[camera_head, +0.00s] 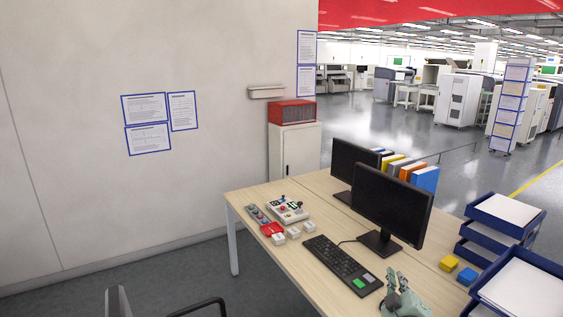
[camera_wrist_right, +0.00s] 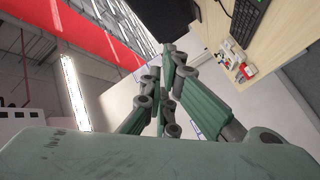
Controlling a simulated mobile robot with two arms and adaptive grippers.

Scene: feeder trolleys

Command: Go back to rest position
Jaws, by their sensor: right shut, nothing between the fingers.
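My right gripper (camera_head: 398,293) shows at the bottom edge of the head view, in front of the desk near the keyboard (camera_head: 342,264). In the right wrist view my right gripper (camera_wrist_right: 168,62) has its green fingers drawn together, with nothing between them. It is apart from the things on the desk as far as I can see. My left gripper is in neither view.
The wooden desk (camera_head: 262,202) bears two monitors (camera_head: 391,204), a control box (camera_head: 287,209), small white blocks, yellow and blue blocks and binders. Blue paper trays (camera_head: 520,280) stand at the right. A chair (camera_head: 118,302) is at bottom left. Open floor lies beyond.

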